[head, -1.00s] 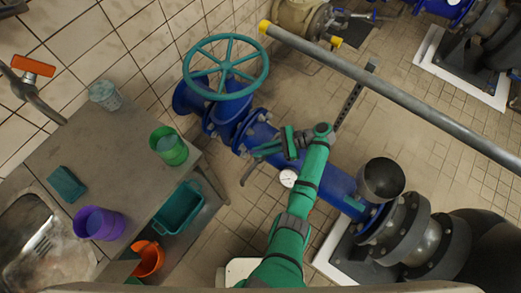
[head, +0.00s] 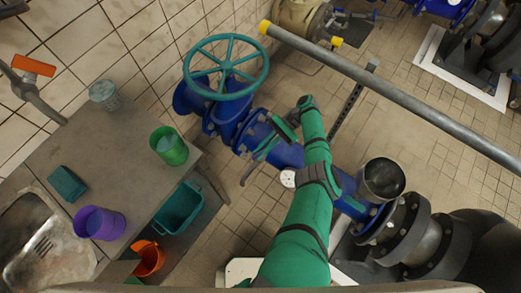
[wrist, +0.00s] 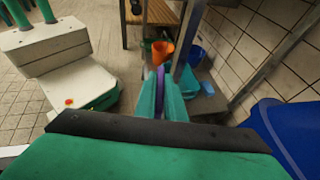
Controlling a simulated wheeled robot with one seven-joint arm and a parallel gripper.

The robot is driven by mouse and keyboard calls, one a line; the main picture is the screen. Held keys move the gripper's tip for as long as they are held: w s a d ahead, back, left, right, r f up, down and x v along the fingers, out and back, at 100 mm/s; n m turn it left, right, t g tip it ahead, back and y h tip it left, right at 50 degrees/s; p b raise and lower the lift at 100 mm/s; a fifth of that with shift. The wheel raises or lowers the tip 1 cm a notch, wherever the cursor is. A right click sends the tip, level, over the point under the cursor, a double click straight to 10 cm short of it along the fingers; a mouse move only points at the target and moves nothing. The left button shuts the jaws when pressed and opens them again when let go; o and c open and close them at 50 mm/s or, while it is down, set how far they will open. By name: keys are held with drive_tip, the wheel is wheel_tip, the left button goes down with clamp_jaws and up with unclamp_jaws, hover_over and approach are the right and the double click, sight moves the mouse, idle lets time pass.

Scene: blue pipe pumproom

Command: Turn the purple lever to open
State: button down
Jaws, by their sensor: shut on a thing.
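The purple lever (wrist: 161,82) shows as a thin upright strip between my gripper's teal fingers in the wrist view. My gripper (wrist: 160,100) is shut on it, with one finger on each side. In the head view my gripper (head: 264,152) points down and left beside the blue pipe (head: 288,155), below the flange. The lever cannot be made out in the head view, where my arm and fingers cover that area. How far the lever is turned cannot be told.
A teal handwheel (head: 226,66) stands above the blue valve. A grey rail (head: 400,95) crosses at the right. The steel table (head: 120,165) at left holds a green cup (head: 168,147) and a purple cup (head: 98,223). Tiled floor lies between table and pipe.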

drive_tip(key=shift+n+g+h, duration=0.6)
drive_tip(key=shift+n, duration=0.1)
drive_tip(key=shift+d, duration=0.1)
drive_tip(key=shift+s+n+g, duration=0.1)
drive_tip(key=shift+n+g, duration=0.2)
drive_tip(key=shift+g, duration=0.1)
drive_tip(key=c, duration=1.8)
unclamp_jaws()
drive_tip(key=shift+c, duration=0.2)
